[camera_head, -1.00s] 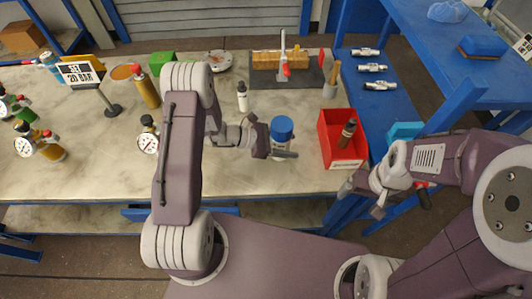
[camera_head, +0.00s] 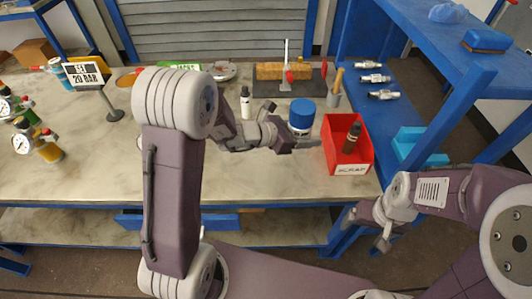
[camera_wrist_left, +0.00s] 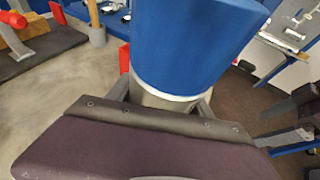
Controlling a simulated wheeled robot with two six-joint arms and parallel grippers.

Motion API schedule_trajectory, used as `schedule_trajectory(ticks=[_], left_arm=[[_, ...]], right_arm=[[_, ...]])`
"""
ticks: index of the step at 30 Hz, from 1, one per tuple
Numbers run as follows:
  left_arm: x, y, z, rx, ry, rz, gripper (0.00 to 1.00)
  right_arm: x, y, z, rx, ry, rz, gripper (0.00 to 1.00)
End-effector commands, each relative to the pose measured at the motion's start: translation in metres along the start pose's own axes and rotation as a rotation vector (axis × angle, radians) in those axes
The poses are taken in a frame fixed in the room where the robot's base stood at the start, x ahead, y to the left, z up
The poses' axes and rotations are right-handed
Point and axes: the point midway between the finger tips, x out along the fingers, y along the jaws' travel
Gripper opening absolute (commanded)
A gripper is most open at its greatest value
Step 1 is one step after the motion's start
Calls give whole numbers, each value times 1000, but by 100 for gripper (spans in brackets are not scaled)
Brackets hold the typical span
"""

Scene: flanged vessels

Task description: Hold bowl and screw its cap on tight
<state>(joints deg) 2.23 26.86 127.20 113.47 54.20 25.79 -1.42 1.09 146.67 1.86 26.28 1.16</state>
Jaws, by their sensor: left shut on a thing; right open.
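The bowl (camera_head: 300,131) is a short pale cylinder with a wide blue cap (camera_head: 302,113) on its top. It stands upright in my left gripper (camera_head: 297,143), above the bench near its front right part. In the left wrist view the blue cap (camera_wrist_left: 195,40) fills the upper middle, with a silvery band of the bowl (camera_wrist_left: 160,99) below it. My left gripper is shut on the bowl below the cap; the wrist housing hides the lower bowl. I cannot tell how tight the cap is. My right gripper (camera_head: 367,228) is open and empty, in front of the bench, lower right of the bowl.
A red scrap bin (camera_head: 346,150) holding a dark bottle stands just right of the bowl. A white bottle (camera_head: 245,102) and a dark mat (camera_head: 310,82) with a vise-like stand lie behind. Gauges and coloured bottles crowd the left. A blue shelf (camera_head: 470,50) is at right.

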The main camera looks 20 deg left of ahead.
Motion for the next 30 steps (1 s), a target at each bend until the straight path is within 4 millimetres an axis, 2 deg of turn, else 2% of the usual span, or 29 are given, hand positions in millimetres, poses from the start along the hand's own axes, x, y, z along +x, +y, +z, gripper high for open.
schedule_trajectory(ticks=[5,15,18,30], left_arm=[[-8,23,-20,-4,-1,5,0],[-28,80,-74,-2,-1,4,0],[-31,90,-83,0,-2,2,0],[-33,95,-89,1,-2,0,0]], right_arm=[[0,0,0,0,0,0,88],[0,0,0,0,0,0,88],[0,0,0,0,0,0,88],[0,0,0,0,0,0,88]])
